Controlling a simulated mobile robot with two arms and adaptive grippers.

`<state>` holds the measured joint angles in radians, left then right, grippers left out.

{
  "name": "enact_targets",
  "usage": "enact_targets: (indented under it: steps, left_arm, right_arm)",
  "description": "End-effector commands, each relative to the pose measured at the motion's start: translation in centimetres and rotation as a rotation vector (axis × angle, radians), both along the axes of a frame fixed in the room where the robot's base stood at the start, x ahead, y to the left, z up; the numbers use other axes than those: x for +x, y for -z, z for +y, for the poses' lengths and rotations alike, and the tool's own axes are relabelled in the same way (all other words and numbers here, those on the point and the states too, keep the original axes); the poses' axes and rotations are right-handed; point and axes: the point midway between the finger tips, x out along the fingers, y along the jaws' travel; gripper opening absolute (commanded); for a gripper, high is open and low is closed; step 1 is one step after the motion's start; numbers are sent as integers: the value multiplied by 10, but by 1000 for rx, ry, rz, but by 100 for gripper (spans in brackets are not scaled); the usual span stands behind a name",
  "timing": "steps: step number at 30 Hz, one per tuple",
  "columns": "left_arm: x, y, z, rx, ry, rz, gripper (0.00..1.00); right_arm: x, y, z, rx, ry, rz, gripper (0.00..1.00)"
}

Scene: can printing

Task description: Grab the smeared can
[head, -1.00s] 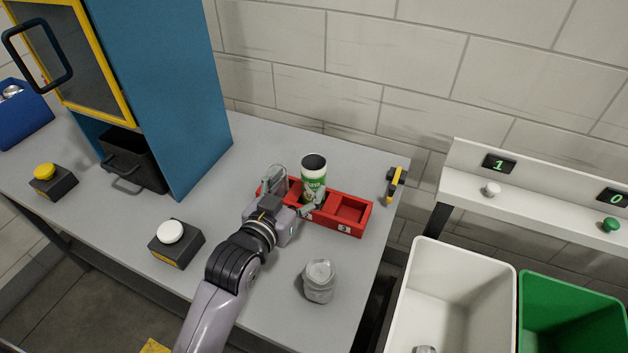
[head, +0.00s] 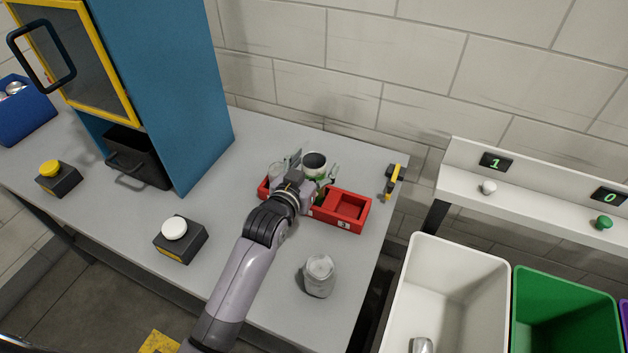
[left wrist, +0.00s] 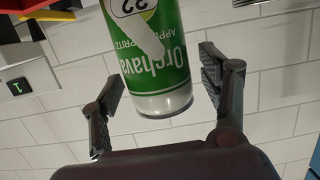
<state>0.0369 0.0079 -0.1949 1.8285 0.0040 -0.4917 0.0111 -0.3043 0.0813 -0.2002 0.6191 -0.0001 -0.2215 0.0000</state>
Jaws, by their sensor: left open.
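A green and white printed can (head: 314,162) stands upright in the red tray (head: 347,224) on the grey table. In the left wrist view the can (left wrist: 155,60) reads "Orchava", and a white streak crosses its green print. My left gripper (head: 313,166) is open, with one finger on each side of the can. In the left wrist view the can's end is between the open fingers (left wrist: 163,85), with a gap visible on both sides. My wrist hides much of the can's body in the head view. My right gripper is out of view.
A plain silver can (head: 319,276) stands on the table's front right. A blue cabinet (head: 165,90), button boxes (head: 181,240) and a yellow-black device (head: 394,182) stand around. White (head: 446,290) and green (head: 565,310) bins are at right.

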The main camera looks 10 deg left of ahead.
Motion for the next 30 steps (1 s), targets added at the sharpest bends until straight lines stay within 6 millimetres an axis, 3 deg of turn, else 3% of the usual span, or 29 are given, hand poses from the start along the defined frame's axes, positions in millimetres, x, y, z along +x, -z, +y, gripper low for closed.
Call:
enact_targets:
  steps: [3,19,30]
  left_arm:
    - [0,0,0,0,0,0,69]
    - [-1,0,0,0,0,1,34]
    - [0,-7,0,0,0,-2,34]
  right_arm:
    - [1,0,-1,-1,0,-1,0]
    - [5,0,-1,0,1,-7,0]
    - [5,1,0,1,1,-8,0]
